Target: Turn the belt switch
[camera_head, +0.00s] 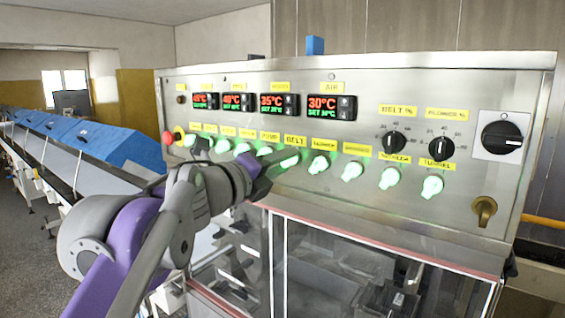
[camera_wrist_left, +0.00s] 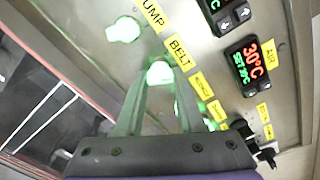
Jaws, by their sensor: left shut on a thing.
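The belt switch (camera_head: 288,159) is a green-lit knob below the yellow BELT label (camera_head: 296,140) on the steel control panel (camera_head: 240,185). My left gripper (camera_head: 281,163) reaches it from the left and is shut on the knob. In the left wrist view, the glowing belt switch (camera_wrist_left: 160,72) sits at the tips of the two grey fingers of my left gripper (camera_wrist_left: 162,86). The fingers hide part of the knob, so its exact angle is hard to tell. My right gripper is not in view.
The lit PUMP switch (camera_wrist_left: 123,30) is close beside it, and more green-lit switches (camera_head: 350,171) run to the right. A red button (camera_head: 167,137) is at the panel's left end. Temperature displays (camera_head: 331,107) are above. A glazed housing (camera_head: 330,265) lies below the panel.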

